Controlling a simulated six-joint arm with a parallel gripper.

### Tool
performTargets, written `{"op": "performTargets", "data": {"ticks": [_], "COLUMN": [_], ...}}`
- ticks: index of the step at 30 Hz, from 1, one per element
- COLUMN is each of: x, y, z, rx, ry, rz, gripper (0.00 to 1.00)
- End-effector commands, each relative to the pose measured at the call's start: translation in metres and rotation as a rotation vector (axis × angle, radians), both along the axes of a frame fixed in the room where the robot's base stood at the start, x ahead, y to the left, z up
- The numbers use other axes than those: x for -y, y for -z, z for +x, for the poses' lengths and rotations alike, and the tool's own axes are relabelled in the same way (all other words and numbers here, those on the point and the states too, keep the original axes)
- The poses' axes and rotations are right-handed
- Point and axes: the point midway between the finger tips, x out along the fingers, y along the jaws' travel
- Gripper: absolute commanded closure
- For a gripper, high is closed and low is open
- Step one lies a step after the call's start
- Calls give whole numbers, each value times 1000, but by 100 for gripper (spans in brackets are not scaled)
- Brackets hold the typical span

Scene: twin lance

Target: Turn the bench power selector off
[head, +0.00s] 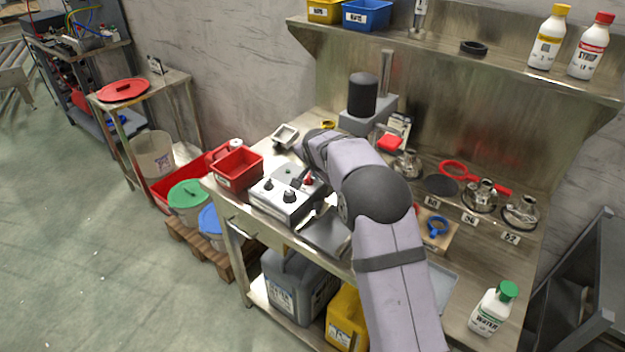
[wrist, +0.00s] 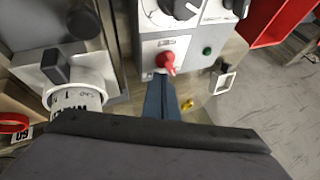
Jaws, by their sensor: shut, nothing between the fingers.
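A red selector knob (wrist: 166,60) sits on a light grey panel below a small label in the wrist view. A green round button or lamp (wrist: 207,51) is to its right. The red knob also shows in the head view (head: 308,181), on the control box (head: 280,202) beside my arm's wrist. My gripper (wrist: 160,78) is shut and empty, its fingertips right at the lower edge of the red knob in the wrist view. I cannot tell whether they touch it. The knob's pointer direction is not clear.
The box also carries black knobs (head: 290,195). A red bin (head: 238,168) stands to its left, and a grey plate (head: 327,232) lies to its right.

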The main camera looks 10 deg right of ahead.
Motion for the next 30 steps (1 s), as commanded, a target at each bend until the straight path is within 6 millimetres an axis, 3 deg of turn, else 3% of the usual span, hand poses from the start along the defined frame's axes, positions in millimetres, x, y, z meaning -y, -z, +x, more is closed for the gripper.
{"op": "performTargets", "data": {"ticks": [30], "x": [15], "y": [-4], "z": [0], "rx": [1], "ry": [0], "rz": [0], "gripper": [100]}}
